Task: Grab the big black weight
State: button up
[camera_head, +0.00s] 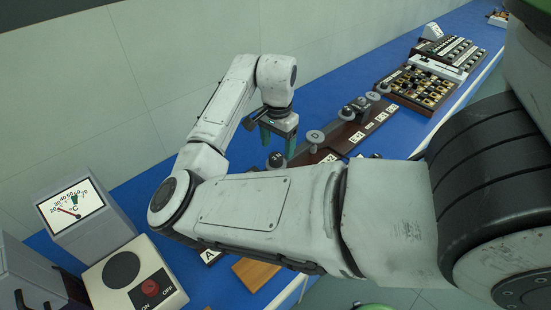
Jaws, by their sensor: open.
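My gripper (278,150) points down over the blue bench, with two green fingers spread apart and nothing seen between them. A dark round-topped weight (276,161) shows just below the fingertips, partly hidden by my arm. I cannot tell whether the fingers touch it. Another dark round-topped weight (346,113) stands farther right along the row, and I cannot tell from here which is the biggest. A grey weight marked D (315,137) stands between these two.
The blue bench (330,88) runs along a tiled wall. A dial gauge (72,212) and an on/off switch box (133,276) stand at the lower left. Lettered plates (375,122) lie on the right. Boards with small parts (420,88) lie farther back. My arm hides the front middle.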

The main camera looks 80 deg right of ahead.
aim_at(276, 156)
jog(key=shift+w+f+p, duration=0.15)
jog(key=shift+f+p, duration=0.3)
jog(key=shift+f, duration=1.65)
jog(key=c, duration=1.4)
